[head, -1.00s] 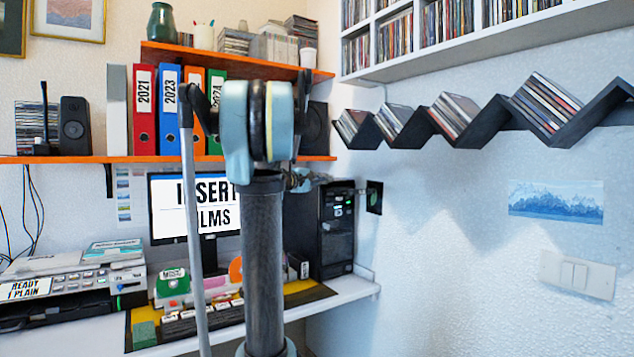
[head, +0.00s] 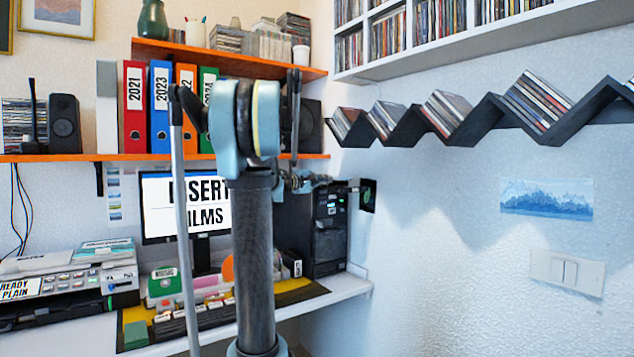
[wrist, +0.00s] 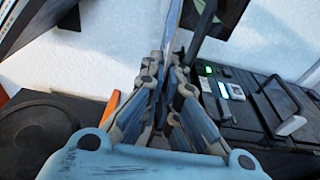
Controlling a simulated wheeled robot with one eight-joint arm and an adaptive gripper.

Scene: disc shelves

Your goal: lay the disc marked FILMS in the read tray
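My gripper (wrist: 162,75) has its fingers close together on a thin plate seen edge-on, apparently a disc (wrist: 173,18), which sticks out beyond the fingertips. Its label is not readable. In the head view my arm stands before the desk and the gripper is small and partly hidden near the black computer tower (head: 330,230). The tower also shows in the wrist view (wrist: 250,110), right of and beyond the fingers, with green lights and a lit display. A pale-fronted part (wrist: 290,125) shows on it; I cannot tell whether this is the read tray.
The monitor (head: 160,220) reads INSERT FILMS, partly hidden by my arm. A dark panel with green (head: 367,195) shows beside the tower. A speaker (head: 310,125) stands on the orange shelf (head: 60,158). A black zigzag shelf (head: 480,125) holds discs.

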